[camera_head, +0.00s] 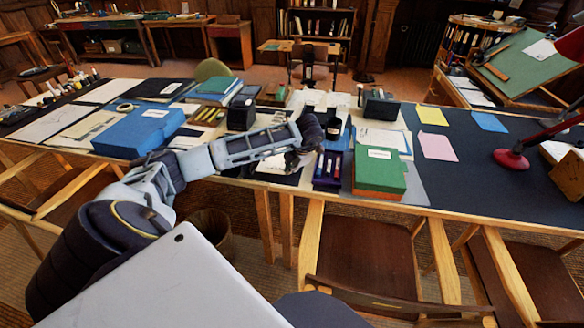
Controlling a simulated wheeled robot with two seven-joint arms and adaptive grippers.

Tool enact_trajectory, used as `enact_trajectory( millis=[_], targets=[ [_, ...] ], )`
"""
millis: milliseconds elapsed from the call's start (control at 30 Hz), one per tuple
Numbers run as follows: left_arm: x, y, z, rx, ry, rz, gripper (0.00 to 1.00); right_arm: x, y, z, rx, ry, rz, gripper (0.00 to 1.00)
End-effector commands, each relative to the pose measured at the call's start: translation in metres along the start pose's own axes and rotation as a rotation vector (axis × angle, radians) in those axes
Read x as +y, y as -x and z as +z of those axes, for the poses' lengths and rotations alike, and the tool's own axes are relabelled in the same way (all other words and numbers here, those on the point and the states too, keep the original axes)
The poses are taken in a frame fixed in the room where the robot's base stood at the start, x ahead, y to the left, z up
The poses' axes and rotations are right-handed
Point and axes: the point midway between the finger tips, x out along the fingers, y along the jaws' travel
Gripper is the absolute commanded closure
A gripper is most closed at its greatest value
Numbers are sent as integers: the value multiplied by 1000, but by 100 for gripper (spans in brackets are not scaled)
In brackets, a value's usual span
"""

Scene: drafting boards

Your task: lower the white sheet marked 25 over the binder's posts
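My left arm reaches in from the lower left, and its gripper (308,138) is over the middle of the long table. Its dark fingers blend with the dark items behind them, so I cannot tell whether they are open or shut. A pale sheet (272,166) shows just below the gripper, near the table's front edge; I cannot read any mark on it or tell whether the gripper touches it. I cannot make out the binder's posts. My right gripper is not in view.
A green box (379,172) and a tray of blue-labelled items (328,168) stand right of the gripper. A blue box (138,132) is at the left. A red lamp base (511,159) stands at the right. Chairs (366,255) line the table's front.

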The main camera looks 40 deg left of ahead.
Motion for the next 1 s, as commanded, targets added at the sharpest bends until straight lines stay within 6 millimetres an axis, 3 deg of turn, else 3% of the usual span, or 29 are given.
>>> enact_trajectory(
  millis=[567,833,1000],
  targets=[
    [-2,-5,0,0,0,0,100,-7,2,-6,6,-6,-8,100],
    [-2,-5,0,0,0,0,70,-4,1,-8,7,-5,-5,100],
    [-2,-5,0,0,0,0,70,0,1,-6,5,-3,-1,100]
  ],
)
